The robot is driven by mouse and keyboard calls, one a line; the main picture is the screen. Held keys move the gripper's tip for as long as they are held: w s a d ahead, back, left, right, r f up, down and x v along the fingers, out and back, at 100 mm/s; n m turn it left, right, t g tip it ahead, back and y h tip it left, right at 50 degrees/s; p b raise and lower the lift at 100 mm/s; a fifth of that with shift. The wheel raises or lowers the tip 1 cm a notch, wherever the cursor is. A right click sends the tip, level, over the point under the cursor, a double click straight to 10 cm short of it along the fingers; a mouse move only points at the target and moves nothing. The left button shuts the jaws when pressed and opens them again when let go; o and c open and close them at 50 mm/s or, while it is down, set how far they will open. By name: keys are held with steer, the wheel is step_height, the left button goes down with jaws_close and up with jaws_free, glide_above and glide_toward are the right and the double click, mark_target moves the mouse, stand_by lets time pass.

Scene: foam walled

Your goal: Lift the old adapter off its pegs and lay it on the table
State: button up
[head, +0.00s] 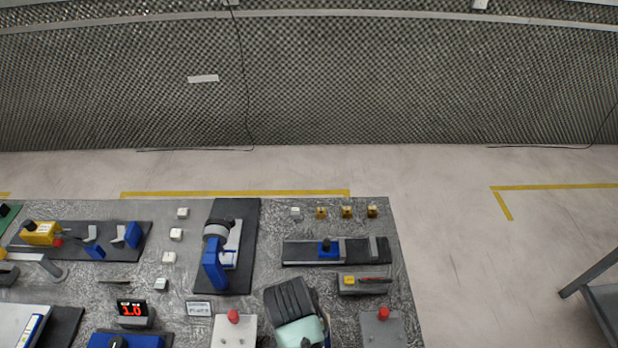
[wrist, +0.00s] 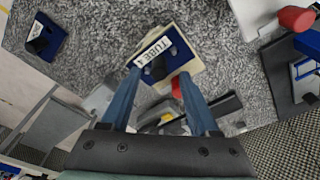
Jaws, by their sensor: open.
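My gripper (wrist: 160,75) is open, with its two blue fingers apart and pointing at a tan plate (wrist: 192,66) in the wrist view. On that plate is a dark blue part (wrist: 180,46) with a dark opening, beside a white label reading "TUBE" and a further character. This may be the old adapter; I cannot tell for sure, and no pegs can be made out. The fingertips overlap the plate's near edge in the picture; contact cannot be told. In the head view my gripper (head: 291,300) is above the table's (head: 270,285) front part, its fingertips hidden.
A blue fixture on a dark board (head: 247,215) and a rail with a blue slider (head: 327,248) lie behind. Bare table shows at the right (head: 398,265).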

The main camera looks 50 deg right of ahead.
steer(key=shift+s+d+f, duration=0.1)
steer(key=shift+d+f, duration=0.05)
steer(key=shift+f, duration=0.65)
steer(key=shift+c, duration=0.4)
jaws_close()
steer(key=shift+r, duration=0.15)
